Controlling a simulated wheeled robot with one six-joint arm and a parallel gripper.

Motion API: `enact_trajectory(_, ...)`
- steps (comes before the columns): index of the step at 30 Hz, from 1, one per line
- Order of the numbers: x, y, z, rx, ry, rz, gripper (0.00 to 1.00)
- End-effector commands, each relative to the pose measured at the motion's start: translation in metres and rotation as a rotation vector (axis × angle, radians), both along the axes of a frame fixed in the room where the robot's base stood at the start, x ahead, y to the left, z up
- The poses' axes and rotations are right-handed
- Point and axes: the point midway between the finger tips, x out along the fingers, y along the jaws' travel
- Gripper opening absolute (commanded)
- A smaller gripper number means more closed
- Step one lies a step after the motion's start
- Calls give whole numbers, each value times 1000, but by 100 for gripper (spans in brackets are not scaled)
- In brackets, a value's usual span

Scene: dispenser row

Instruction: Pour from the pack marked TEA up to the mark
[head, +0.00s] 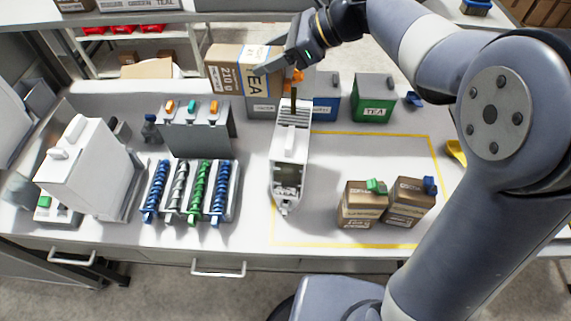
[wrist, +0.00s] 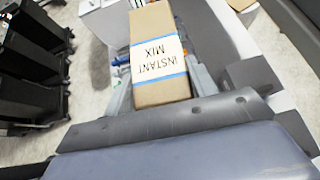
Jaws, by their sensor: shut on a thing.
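My gripper (head: 278,62) is shut on a brown pack (head: 228,76), held tilted on its side above the back of the table. Its labels read "210 g" and TEA in the head view. In the wrist view the pack (wrist: 160,62) shows a white label reading INSTANT MIX between blue bands. An orange spout piece (head: 294,76) is at the pack's right end. A thin brown streak runs from below it down to the top of a white dispenser (head: 290,147), apparently powder falling. The fill level and the mark cannot be made out.
A green TEA box (head: 373,98), a blue box (head: 326,107) and a grey box (head: 262,106) stand behind. Two brown packs (head: 363,205) (head: 408,203) stand front right within yellow tape. Coloured augers (head: 190,190), a grey rack (head: 195,135) and another white dispenser (head: 85,165) are left.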

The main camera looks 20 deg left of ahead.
Motion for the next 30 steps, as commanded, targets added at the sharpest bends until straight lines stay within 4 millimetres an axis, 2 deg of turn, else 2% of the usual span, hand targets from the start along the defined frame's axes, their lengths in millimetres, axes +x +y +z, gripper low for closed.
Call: enact_trajectory(30, 1, -4, -2, 52, 8, 0, 18)
